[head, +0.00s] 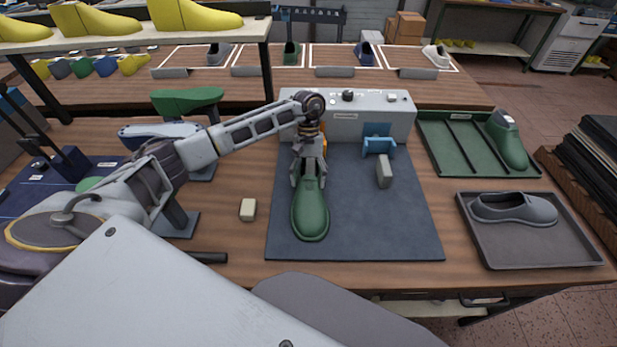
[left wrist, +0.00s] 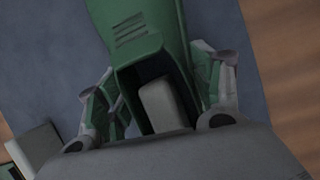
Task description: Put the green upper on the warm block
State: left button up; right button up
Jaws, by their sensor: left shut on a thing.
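The green upper (head: 311,213) is above the dark mat, toe towards me, in the head view. My left gripper (head: 309,172) is shut on it near the heel, a finger on each side. The left wrist view also shows the green upper (left wrist: 150,38) between the fingers (left wrist: 160,95). A pale grey block (left wrist: 160,104) shows inside its opening; I take it for the warm block, below the orange part (head: 323,143) of the machine. I cannot tell whether the upper rests fully down. My right gripper is not in view.
A second grey block (head: 384,173) stands on the mat (head: 365,225) before a blue clamp (head: 378,146). The pale machine (head: 360,118) stands behind. A green tray (head: 470,165) and a grey tray (head: 545,245) holding shoes are at right. A small beige block (head: 248,210) lies left.

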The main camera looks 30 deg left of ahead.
pick_arm(q)
jog(key=shift+f, duration=0.15)
dwell(0.6)
jog(key=o, duration=1.1)
jog(key=shift+v, duration=5.95)
